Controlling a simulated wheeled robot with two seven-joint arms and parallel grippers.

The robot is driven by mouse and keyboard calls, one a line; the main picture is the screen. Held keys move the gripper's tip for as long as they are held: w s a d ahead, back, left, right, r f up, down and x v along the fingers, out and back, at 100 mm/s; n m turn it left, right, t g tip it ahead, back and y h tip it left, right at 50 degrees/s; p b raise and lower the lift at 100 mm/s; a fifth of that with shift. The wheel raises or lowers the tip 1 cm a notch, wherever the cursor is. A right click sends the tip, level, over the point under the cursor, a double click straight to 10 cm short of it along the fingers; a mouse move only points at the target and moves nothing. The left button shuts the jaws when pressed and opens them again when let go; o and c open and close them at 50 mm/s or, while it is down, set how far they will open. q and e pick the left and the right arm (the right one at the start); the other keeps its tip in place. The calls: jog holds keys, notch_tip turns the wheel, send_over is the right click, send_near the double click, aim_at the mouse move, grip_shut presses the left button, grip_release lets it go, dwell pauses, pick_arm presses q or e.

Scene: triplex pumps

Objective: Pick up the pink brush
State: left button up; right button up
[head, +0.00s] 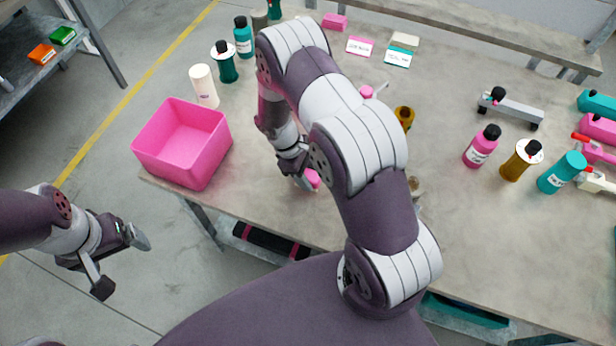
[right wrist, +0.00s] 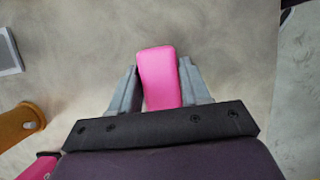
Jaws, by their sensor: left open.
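A smooth pink block-shaped piece, which looks like the pink brush (right wrist: 160,78), lies between the two grey fingers of my right gripper (right wrist: 159,80) in the right wrist view. The fingers lie close along both its sides; whether they press on it I cannot tell. In the head view my right gripper (head: 302,182) is low over the table's near edge, with a bit of the pink brush (head: 313,179) showing beside it. My right arm hides much of the table there. My left gripper (head: 121,262) is open and empty, over the floor left of the table.
A pink bin (head: 181,170) stands at the table's left corner, right of my left gripper. A white cylinder (head: 204,86) and several bottles stand behind it.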

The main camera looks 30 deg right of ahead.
aim_at(308, 174)
jog(key=shift+d, duration=0.15)
jog(key=shift+r, duration=0.45)
notch_tip(308, 174, up, 3)
jog(key=shift+w+f+b, duration=0.1)
jog(key=shift+f+b, duration=0.05)
jog(key=shift+b, duration=0.25)
jog(key=s+d+r, duration=0.1)
jog(key=s+r, duration=0.2)
jog(key=s, duration=0.3)
jog(key=s+r+b, duration=0.1)
jog(key=s+r, duration=0.3)
jog(key=s, duration=0.1)
jog(key=shift+s+d+r, duration=0.2)
jog(key=shift+s+d, duration=0.15)
jog(key=shift+s, duration=0.05)
